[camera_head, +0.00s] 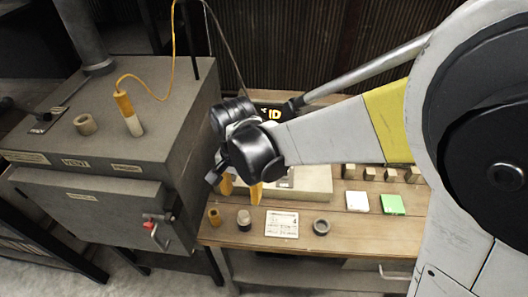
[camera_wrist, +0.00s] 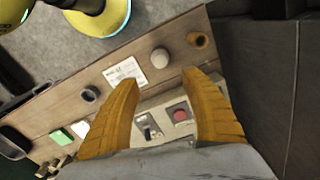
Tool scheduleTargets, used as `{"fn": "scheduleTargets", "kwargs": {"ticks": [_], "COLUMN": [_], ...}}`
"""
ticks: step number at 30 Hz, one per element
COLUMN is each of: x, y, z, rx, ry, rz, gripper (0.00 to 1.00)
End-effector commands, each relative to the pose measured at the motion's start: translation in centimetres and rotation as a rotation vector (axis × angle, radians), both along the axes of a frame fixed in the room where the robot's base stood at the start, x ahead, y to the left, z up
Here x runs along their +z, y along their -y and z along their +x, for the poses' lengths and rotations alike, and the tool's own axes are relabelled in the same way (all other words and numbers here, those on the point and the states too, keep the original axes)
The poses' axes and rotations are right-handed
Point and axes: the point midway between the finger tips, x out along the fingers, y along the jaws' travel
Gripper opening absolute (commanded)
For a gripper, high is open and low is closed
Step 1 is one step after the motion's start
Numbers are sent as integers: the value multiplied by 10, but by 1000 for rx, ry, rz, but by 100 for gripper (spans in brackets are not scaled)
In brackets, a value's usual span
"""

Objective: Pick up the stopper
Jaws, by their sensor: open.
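The stopper appears to be the small plug (camera_head: 244,220) with a rounded pale-grey top and darker body, upright near the front edge of the wooden bench. It also shows in the wrist view (camera_wrist: 160,57), just beyond the gap between my fingertips. My gripper (camera_head: 241,190) has two yellow fingers pointing down over the bench. In the wrist view my gripper (camera_wrist: 162,77) is open, with nothing between the fingers. The stopper is apart from both fingers. My wrist and fingers hide part of the control box behind.
A brown hollow cup (camera_head: 214,217) stands left of the stopper. A printed card (camera_head: 282,224) and dark ring (camera_head: 321,226) lie to its right. A control box (camera_wrist: 165,118) with a red button is under my fingers. A grey oven-like cabinet (camera_head: 85,170) stands left.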

Motion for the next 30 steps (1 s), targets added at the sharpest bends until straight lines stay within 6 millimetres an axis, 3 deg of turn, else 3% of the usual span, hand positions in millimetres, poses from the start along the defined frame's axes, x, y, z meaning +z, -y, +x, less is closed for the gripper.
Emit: {"fn": "scheduleTargets", "kwargs": {"ticks": [6, 16, 23, 30], "x": [-38, -66, -102, -106], "y": [-1, 0, 0, 0], "z": [0, -1, -3, -3], "rx": [-2, -1, -1, -1], "ry": [-3, -1, -1, -1], "rz": [-1, -1, -1, -1], "gripper": [53, 53, 53, 53]}}
